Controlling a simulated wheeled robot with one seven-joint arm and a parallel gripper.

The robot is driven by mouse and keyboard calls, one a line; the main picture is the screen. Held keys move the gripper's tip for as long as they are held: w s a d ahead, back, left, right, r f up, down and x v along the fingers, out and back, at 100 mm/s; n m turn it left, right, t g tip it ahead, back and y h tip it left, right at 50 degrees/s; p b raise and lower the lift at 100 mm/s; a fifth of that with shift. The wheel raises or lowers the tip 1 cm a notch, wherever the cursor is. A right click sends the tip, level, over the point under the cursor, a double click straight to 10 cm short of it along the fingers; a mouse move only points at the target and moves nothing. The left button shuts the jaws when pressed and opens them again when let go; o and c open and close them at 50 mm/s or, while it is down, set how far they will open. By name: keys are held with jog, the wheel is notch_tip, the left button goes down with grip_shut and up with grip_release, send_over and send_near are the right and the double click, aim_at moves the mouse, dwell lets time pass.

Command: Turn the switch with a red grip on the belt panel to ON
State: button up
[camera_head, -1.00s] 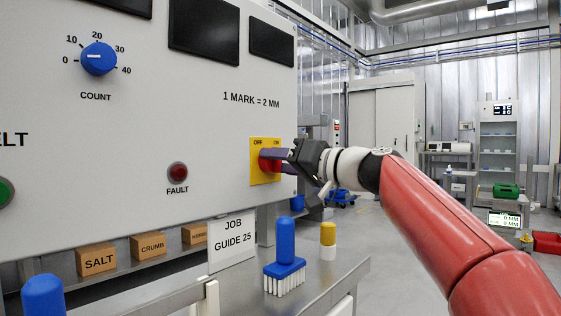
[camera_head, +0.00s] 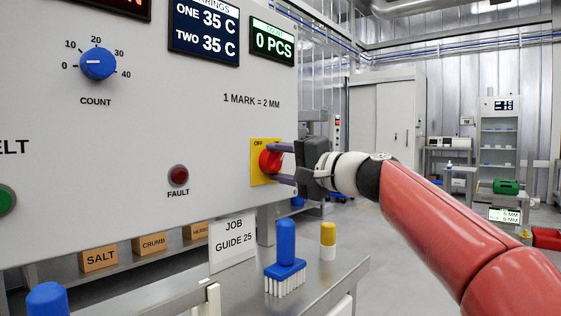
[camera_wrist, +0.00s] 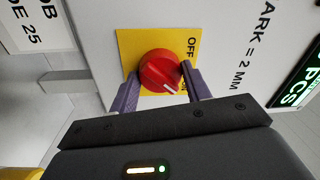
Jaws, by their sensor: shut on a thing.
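The red grip switch (camera_head: 269,161) sits on a yellow plate (camera_head: 256,177) at the right of the belt panel. The plate reads OFF at upper left; the ON label is mostly hidden by my gripper in the head view. My gripper (camera_head: 281,163) has one purple finger above the grip and one below, shut on it. In the wrist view my gripper (camera_wrist: 161,88) holds the red grip (camera_wrist: 158,68) between its fingers. The grip's white mark points to the lower right, toward the partly hidden ON label.
The panel carries a blue COUNT dial (camera_head: 98,64), a dark red FAULT lamp (camera_head: 178,175) and lit displays (camera_head: 204,30). Below are a JOB GUIDE 25 card (camera_head: 233,243), a blue brush (camera_head: 286,262) and a yellow-and-white object (camera_head: 328,240).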

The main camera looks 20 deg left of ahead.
jog(key=shift+m, duration=0.3)
dwell(0.4)
jog(key=o, duration=1)
jog(key=shift+c, duration=0.2)
jog(key=b+v, duration=0.2)
jog(key=v, duration=0.5)
jog(key=shift+d, duration=0.4)
jog(key=shift+s, duration=0.2)
jog(key=s+d+f+n+h+p, duration=0.1)
jog(key=s+d+f+h+p, duration=0.4)
jog(key=s+d+f+h, duration=0.3)
jog(key=s+d+f+n+g+h+p, duration=0.1)
jog(key=s+d+f+h+p, duration=0.4)
jog(key=s+d+f, duration=1.2)
notch_tip(320, 180, down, 5)
jog(key=d+h, duration=0.2)
jog(key=h, duration=0.2)
jog(key=shift+f+p, duration=0.2)
jog(key=shift+p, duration=0.2)
